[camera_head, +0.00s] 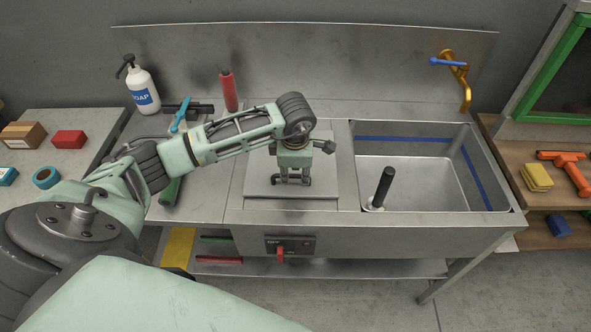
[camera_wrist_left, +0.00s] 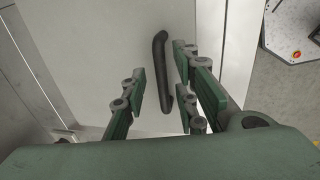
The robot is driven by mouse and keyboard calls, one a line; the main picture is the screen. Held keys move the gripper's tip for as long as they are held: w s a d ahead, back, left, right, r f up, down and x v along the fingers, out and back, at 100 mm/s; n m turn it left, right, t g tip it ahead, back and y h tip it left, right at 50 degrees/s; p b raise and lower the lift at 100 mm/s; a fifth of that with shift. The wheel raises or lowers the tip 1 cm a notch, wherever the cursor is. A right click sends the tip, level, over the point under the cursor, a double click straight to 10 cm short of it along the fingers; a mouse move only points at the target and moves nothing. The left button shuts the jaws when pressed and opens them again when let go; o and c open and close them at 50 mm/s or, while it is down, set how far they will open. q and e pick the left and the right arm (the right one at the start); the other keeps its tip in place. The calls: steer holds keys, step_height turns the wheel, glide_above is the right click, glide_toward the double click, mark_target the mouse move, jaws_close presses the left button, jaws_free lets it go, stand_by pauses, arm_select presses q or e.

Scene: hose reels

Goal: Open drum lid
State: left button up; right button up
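The drum lid (camera_head: 262,182) is a flat, square metal plate in the counter left of the sink basin, and it looks closed. It also shows in the left wrist view (camera_wrist_left: 105,35) as a pale surface. Its dark bar handle (camera_wrist_left: 160,58) stands on the plate. My left gripper (camera_head: 292,180) points down over the lid, close to the handle. In the left wrist view the fingers (camera_wrist_left: 162,92) are open, with the lower part of the handle between them and a gap on each side. My right gripper is in neither view.
The sink basin (camera_head: 420,180) with a dark upright pipe (camera_head: 383,187) is right of the lid. A red switch (camera_head: 281,254) is on the front panel. A soap bottle (camera_head: 142,90) and a red bottle (camera_head: 228,90) stand behind my left arm. A yellow sponge (camera_head: 536,177) lies on the right shelf.

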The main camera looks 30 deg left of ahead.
arm_select(q)
jaws_close()
steer(key=shift+w+a+r, duration=0.1)
steer(key=shift+r, duration=0.1)
stand_by(0.3)
